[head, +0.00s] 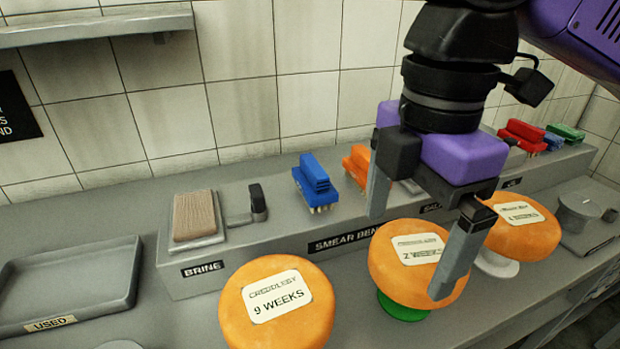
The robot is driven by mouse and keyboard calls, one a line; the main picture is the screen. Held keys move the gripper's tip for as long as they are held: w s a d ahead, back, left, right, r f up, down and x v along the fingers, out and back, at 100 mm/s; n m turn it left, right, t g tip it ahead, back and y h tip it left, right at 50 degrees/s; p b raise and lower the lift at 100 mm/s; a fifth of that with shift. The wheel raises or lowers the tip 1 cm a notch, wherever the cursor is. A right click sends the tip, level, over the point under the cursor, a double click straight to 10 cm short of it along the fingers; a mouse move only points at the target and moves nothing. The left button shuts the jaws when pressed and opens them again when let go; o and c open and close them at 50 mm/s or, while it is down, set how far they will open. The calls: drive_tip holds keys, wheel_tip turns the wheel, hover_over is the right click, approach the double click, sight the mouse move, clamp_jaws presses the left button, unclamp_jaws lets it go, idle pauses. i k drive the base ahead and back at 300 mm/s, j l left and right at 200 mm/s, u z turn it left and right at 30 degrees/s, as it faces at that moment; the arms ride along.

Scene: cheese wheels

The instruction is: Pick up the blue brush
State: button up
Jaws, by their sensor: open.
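The blue brush (316,184) stands on the raised grey ledge near the middle of the head view, bristles down and blue handle up. My gripper (408,245) is open and empty, to the right of the blue brush and nearer to me. Its two grey fingers point down. The left finger is beside the orange brush, and the right finger is in front of the orange cheese wheel marked 2 weeks (392,262). The gripper does not touch the blue brush.
An orange brush (357,165) stands right of the blue one, partly hidden. Red (523,133) and green (566,132) brushes stand farther right. A cheese wheel marked 9 weeks (240,318) is in front. A brown block (195,213) and empty grey tray (75,282) are left.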

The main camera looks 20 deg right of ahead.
sight(313, 183)
drive_tip(key=i, duration=0.9)
